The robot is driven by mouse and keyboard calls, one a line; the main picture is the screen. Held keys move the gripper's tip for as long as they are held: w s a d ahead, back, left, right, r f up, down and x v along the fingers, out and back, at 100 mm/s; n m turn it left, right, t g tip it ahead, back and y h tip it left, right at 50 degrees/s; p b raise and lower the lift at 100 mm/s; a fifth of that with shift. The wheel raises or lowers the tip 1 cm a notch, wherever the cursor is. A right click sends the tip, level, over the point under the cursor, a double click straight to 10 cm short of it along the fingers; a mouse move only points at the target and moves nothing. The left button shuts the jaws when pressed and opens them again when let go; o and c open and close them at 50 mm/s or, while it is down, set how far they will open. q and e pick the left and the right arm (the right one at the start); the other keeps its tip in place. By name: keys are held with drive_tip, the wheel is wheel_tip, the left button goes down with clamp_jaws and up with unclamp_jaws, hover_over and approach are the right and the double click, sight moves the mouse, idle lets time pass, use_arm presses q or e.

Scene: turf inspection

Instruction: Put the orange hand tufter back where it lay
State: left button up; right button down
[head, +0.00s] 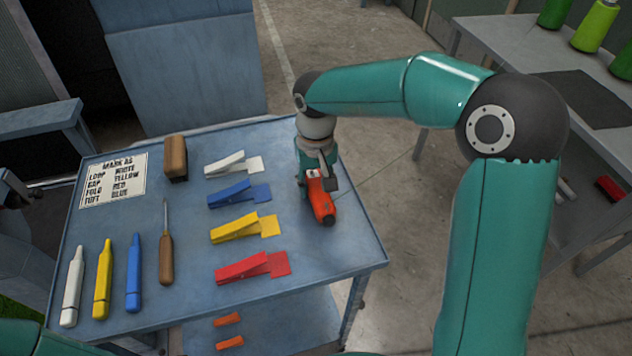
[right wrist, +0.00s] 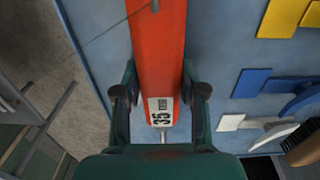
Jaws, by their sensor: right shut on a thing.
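My right gripper (head: 317,178) reaches down over the right part of the blue-grey cart top (head: 340,255). It is shut on the orange hand tufter (head: 323,208), whose body points toward the front of the cart. In the right wrist view the tufter (right wrist: 157,45) lies lengthwise between the two fingers, with a white label reading 35 near them. I cannot tell whether the tufter touches the cart top or is just above it. My left gripper is not in view.
White (head: 234,165), blue (head: 240,194), yellow (head: 245,228) and red (head: 252,266) clips lie left of the tufter. Farther left are markers (head: 103,280), an awl (head: 166,250), a brush (head: 175,158) and a marking card (head: 113,180). The front right corner is clear.

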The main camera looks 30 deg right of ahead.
sight(316, 181)
drive_tip(key=c, duration=1.1)
unclamp_jaws()
drive_tip(key=shift+f, duration=0.15)
drive_tip(key=o, duration=0.4)
drive_tip(key=shift+o, duration=0.2)
drive_tip(key=shift+r, duration=0.2)
wheel_tip(316, 181, up, 12)
drive_tip(key=shift+p, duration=0.4)
drive_tip(key=shift+s+f, duration=0.1)
